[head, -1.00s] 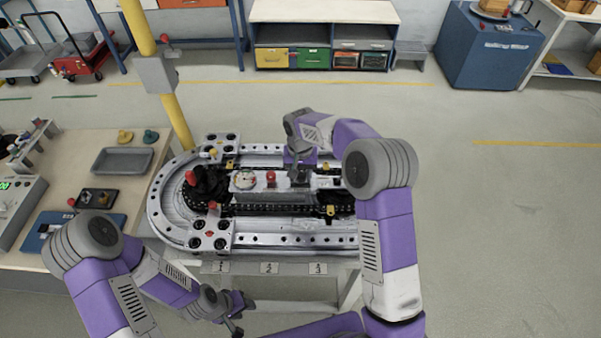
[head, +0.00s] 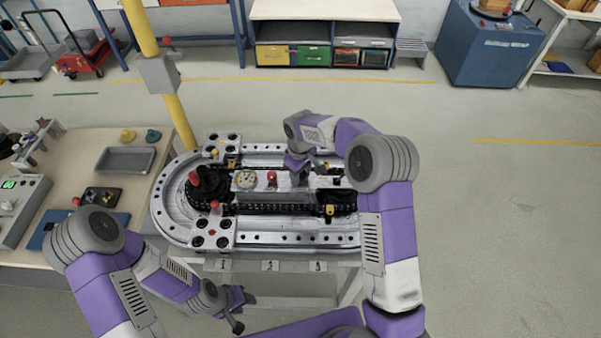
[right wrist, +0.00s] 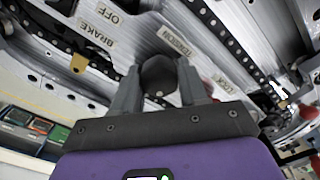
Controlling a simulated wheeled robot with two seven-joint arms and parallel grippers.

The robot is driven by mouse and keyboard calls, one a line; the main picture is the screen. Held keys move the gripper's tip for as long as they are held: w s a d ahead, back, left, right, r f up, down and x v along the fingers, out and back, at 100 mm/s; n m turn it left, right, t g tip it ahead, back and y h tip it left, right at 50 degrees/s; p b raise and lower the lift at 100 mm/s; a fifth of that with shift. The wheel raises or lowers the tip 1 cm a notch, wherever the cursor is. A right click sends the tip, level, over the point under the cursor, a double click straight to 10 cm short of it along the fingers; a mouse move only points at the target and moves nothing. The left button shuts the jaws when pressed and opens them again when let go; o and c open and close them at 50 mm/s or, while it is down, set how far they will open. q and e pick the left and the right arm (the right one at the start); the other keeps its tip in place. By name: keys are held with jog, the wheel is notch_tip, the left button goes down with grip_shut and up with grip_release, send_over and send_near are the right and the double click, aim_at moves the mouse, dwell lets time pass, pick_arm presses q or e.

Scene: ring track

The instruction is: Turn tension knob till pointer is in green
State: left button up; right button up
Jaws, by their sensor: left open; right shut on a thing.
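The tension knob (right wrist: 159,76) is a dark round knob beside the TENSION label (right wrist: 174,43) on the metal panel in the right wrist view. My right gripper (right wrist: 160,88) is shut on it, one finger on each side. In the head view my right gripper (head: 300,178) points down at the panel in the middle of the ring track (head: 290,239) and hides the knob. The round dial gauge (head: 246,180) is left of it, with a pale face; its pointer is too small to read. My left gripper (head: 236,310) is open and empty, low in front of the track.
A red knob (head: 272,177) stands between the gauge and my right gripper. A red-topped black lever (head: 195,178) is at the track's left end. A yellow post (head: 160,75) rises behind. A side table with a grey tray (head: 124,160) is at left; the floor at right is clear.

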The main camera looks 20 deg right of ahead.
jog(key=shift+r+n, duration=0.1)
jog(key=shift+n, duration=0.8)
jog(key=shift+w, duration=0.1)
jog(key=o, duration=1.1)
jog(key=shift+c, duration=0.2)
notch_tip(320, 180, up, 8)
jog(key=shift+f+p, duration=0.25)
jog(key=shift+p, duration=0.1)
